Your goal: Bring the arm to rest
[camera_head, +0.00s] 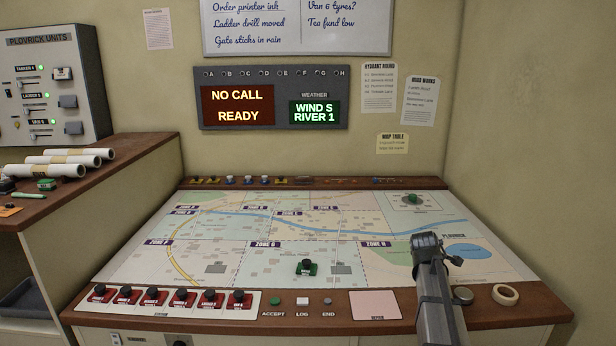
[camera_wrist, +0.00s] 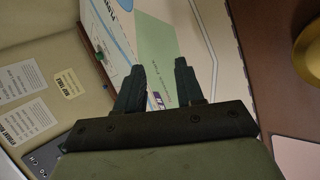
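My arm (camera_head: 440,305) reaches up from the bottom edge in the head view, right of centre. My gripper (camera_head: 428,243) is over the right part of the map table (camera_head: 390,282), above the map near Zone H. In the wrist view my gripper (camera_wrist: 160,64) shows two dark fingers with a clear gap between them. It is open and nothing is between the fingers. The map surface lies beyond the fingertips. How high the gripper is above the map I cannot tell.
Several red pieces (camera_head: 181,297) stand in a row at the table's front left. A green piece (camera_head: 306,267) sits on the map. A tape roll (camera_head: 505,294) and a round metal lid (camera_head: 462,294) lie right of my arm. The display (camera_head: 272,98) reads "NO CALL READY".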

